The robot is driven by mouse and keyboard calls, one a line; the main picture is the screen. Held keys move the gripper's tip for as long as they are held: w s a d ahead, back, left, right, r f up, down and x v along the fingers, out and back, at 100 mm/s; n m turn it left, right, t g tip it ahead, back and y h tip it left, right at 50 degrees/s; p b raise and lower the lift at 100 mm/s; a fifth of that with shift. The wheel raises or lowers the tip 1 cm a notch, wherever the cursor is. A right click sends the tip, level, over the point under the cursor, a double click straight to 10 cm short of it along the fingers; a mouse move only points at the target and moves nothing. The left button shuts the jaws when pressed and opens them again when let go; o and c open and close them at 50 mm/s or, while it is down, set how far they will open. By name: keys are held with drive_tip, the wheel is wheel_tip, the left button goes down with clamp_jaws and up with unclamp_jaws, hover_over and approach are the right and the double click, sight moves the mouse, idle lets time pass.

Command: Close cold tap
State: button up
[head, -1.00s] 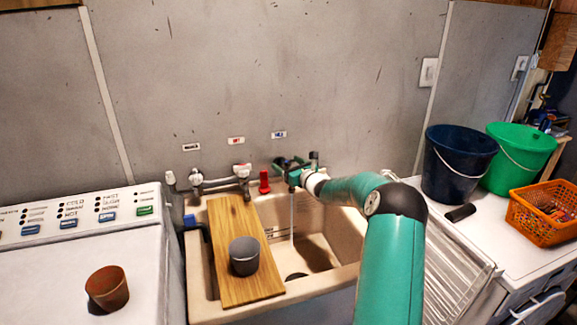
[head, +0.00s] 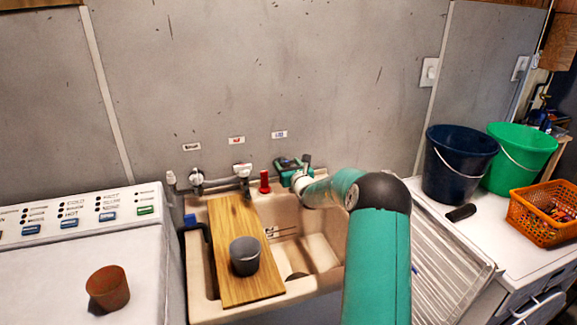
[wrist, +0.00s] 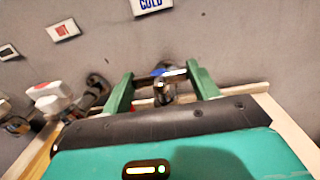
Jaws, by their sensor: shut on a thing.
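The cold tap (wrist: 163,92) shows in the wrist view below the "COLD" label (wrist: 150,5), with a blue mark on its handle. My gripper (wrist: 160,78) has a green finger on each side of this handle and is shut on it. In the head view my gripper (head: 290,164) is at the wall above the back right of the sink (head: 320,246), and my wrist hides most of the tap. No water stream shows in the sink now.
A wooden board (head: 238,285) with a grey cup (head: 244,256) lies across the sink. Buckets (head: 458,165) and an orange basket (head: 545,212) stand at right.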

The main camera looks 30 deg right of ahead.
drive_tip(key=shift+m+h, duration=0.3)
drive_tip(key=shift+h, duration=0.1)
drive_tip(key=o, duration=1)
drive_tip(key=v, duration=1.4)
drive_tip(key=shift+a+r, duration=0.1)
drive_tip(key=shift+a, duration=0.05)
